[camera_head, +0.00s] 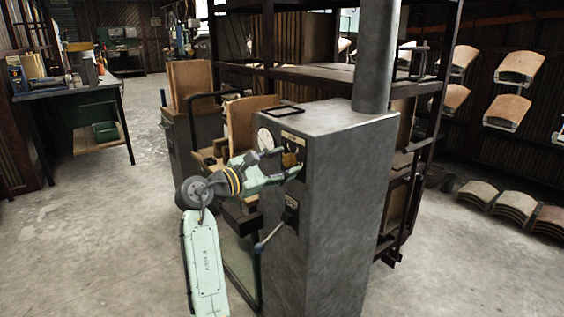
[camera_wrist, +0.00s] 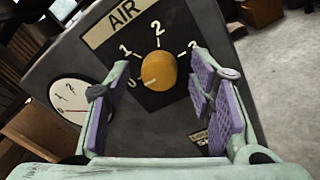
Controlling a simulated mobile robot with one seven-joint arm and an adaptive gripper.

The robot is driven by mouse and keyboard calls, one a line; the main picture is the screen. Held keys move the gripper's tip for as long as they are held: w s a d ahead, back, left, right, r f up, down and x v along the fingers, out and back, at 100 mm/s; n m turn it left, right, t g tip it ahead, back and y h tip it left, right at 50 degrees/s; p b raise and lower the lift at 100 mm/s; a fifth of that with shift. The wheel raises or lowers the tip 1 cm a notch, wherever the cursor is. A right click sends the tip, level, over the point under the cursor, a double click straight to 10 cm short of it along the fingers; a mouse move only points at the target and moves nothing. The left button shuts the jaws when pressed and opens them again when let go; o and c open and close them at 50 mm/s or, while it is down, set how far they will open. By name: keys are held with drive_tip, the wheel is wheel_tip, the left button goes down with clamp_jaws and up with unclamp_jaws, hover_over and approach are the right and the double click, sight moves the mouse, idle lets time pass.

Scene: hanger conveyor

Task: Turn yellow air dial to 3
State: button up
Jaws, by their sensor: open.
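The yellow air dial (camera_wrist: 159,71) is a round knob on a dark plate under an "AIR" label (camera_wrist: 124,17). The numbers 0, 1, 2 and 3 run around it, with 0 at its left and 3 at upper right. A faint mark on its face seems to lie toward 0, but I cannot be sure. My gripper (camera_wrist: 158,66) is open, with one purple-padded finger on each side of the dial, apart from it. In the head view the dial (camera_head: 289,159) shows on the cabinet's face just beyond my gripper (camera_head: 296,169).
The grey metal cabinet (camera_head: 335,215) bears a white gauge (camera_wrist: 70,98) left of the dial and a lever (camera_head: 270,237) lower down. A metal pipe (camera_head: 376,55) rises from its top. Wooden seats on racks stand behind; the floor at left (camera_head: 90,240) is free.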

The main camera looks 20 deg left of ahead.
drive_tip(key=c, duration=1.2)
drive_tip(key=shift+o, duration=0.2)
